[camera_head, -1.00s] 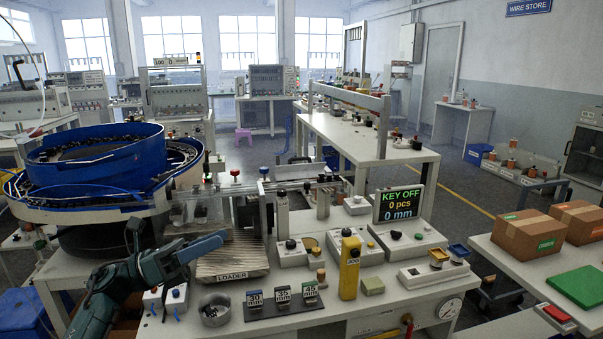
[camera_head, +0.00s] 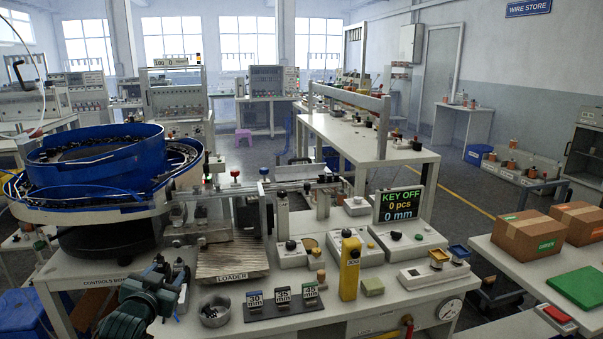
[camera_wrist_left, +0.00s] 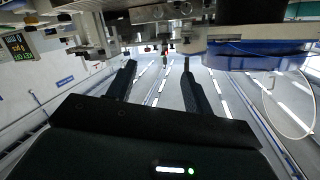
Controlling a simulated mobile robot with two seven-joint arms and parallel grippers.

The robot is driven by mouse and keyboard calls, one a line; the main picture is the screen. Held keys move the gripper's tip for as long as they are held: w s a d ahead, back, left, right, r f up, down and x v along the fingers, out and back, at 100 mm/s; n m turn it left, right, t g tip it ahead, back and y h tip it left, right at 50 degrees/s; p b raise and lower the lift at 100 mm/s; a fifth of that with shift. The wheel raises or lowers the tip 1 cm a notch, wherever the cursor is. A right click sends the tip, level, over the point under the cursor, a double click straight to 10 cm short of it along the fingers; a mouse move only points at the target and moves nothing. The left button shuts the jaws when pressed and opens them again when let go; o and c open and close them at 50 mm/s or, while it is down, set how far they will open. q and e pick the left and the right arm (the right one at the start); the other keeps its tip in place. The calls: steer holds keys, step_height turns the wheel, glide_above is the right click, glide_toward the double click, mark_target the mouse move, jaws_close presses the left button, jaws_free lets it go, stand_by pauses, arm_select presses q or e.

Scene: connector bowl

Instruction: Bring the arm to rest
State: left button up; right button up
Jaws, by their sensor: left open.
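My left gripper (camera_head: 168,270) is low at the left front of the workbench, in front of the blue bowl feeder (camera_head: 95,150) and left of the loader. In the left wrist view its two fingers (camera_wrist_left: 158,80) stand apart with nothing between them. That view looks up past the feeder (camera_wrist_left: 250,55) and machine parts toward the ceiling lights. My right gripper is not in view.
The loader tray (camera_head: 232,262), a small metal bowl (camera_head: 214,312) and marked blocks (camera_head: 283,297) stand just right of my left gripper. A yellow post (camera_head: 350,268) and a lit display (camera_head: 400,204) stand further right. A blue bin (camera_head: 25,315) is at the left edge.

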arm_select(q)
steer(key=s+d+f+g+h, duration=0.1)
steer(key=s+d+f, duration=0.4)
steer(key=s+f, duration=0.25)
steer(key=s+d+f+g+h, duration=0.1)
steer(key=s+d+f+g, duration=0.1)
steer(key=s+d+f, duration=0.45)
steer(key=s+d+f+g+h, duration=0.1)
steer(key=s+d+f, duration=0.1)
steer(key=s, duration=0.8)
steer(key=s+d+f+g+h, duration=0.1)
steer(key=s+d+f, duration=0.1)
steer(key=s, duration=0.9)
steer(key=shift+d, duration=0.75)
steer(key=shift+f, duration=0.1)
